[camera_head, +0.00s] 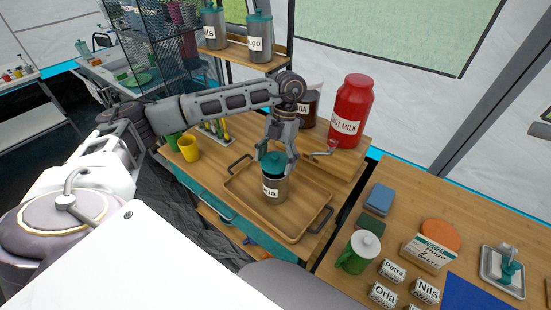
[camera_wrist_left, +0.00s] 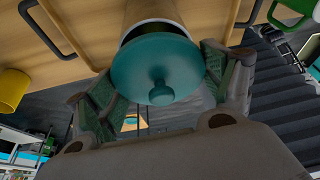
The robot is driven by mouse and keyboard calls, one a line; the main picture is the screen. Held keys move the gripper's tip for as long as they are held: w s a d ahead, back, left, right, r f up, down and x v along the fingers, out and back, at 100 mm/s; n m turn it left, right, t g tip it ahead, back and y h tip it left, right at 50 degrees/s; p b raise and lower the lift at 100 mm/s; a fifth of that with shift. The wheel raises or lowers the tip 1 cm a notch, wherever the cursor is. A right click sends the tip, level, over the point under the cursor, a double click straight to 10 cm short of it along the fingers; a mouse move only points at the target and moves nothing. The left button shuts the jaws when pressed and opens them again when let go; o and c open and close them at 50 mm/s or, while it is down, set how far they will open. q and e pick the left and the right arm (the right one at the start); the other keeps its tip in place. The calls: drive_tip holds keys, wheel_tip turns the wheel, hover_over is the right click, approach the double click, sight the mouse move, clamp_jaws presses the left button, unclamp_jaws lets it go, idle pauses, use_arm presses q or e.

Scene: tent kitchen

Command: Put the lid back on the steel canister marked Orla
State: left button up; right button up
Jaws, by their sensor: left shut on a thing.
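The steel canister marked Orla (camera_head: 272,190) stands upright on a wooden tray. A teal lid with a round knob (camera_head: 271,162) is at its top. My left gripper (camera_head: 279,153) comes down from above and is shut on the lid. In the left wrist view the lid (camera_wrist_left: 157,62) lies between the two green-padded fingers of the gripper (camera_wrist_left: 160,88). The canister (camera_wrist_left: 150,12) shows behind it, with part of its rim visible past the lid's edge. My right gripper is not in view.
The wooden tray (camera_head: 238,184) has dark handles. A yellow cup (camera_head: 189,149) stands to its left. A red milk canister (camera_head: 351,110) stands on a raised board behind. Two lidded canisters, one marked Hugo (camera_head: 260,40), sit on a shelf. A green mug (camera_head: 352,262) and name blocks are at right.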

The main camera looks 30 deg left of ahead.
use_arm(q)
drive_tip(key=shift+f+b, duration=0.35)
drive_tip(key=shift+f, duration=0.45)
idle(0.5)
idle(0.4)
drive_tip(key=shift+f, duration=0.15)
idle(0.6)
